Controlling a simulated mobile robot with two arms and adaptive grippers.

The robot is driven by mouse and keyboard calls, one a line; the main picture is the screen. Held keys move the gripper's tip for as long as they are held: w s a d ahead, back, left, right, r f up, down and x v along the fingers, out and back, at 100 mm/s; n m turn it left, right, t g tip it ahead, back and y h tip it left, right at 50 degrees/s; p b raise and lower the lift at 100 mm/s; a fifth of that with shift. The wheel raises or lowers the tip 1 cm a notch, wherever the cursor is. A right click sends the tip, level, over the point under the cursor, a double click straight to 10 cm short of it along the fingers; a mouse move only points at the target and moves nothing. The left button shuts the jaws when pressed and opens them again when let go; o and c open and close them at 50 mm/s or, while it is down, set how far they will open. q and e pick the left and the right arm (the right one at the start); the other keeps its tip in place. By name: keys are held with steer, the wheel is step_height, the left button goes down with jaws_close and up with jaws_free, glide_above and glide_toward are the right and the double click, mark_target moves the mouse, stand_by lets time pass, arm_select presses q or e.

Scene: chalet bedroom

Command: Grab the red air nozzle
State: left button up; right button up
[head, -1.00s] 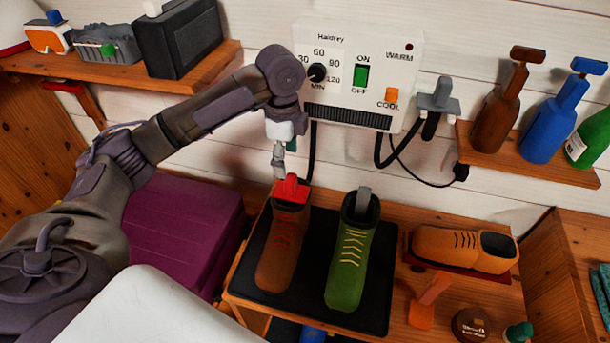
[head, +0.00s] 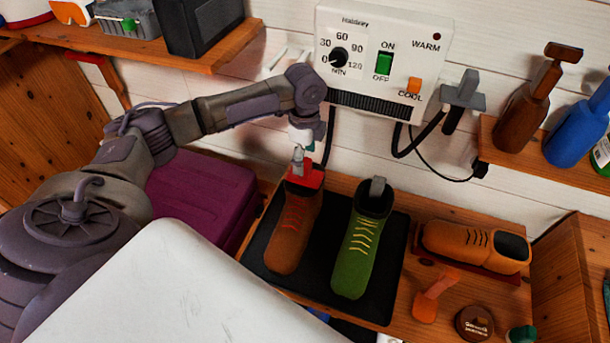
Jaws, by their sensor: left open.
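The red air nozzle (head: 313,179) sits in the opening of the brown shoe (head: 292,230), which stands on a black mat (head: 262,240). My left gripper (head: 298,163) is open and right at the top of the red nozzle, pointing down. Its fingers overlap the nozzle in the picture; I cannot tell whether they touch it. A grey nozzle (head: 377,187) sits in the opening of the green shoe (head: 356,245) beside it. My right gripper is not in view.
A white dryer box (head: 350,75) with dial and switches hangs on the wall just above, with black hoses (head: 405,150). A grey nozzle piece (head: 462,97) hangs on the wall. An orange shoe (head: 465,243) lies at right. A purple box (head: 200,195) stands left.

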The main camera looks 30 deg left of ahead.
mark_target(305, 181)
arm_select(q)
step_height(305, 181, down, 2)
steer(key=shift+w+f, duration=0.15)
steer(key=shift+f, duration=0.3)
steer(key=c, duration=0.6)
jaws_close()
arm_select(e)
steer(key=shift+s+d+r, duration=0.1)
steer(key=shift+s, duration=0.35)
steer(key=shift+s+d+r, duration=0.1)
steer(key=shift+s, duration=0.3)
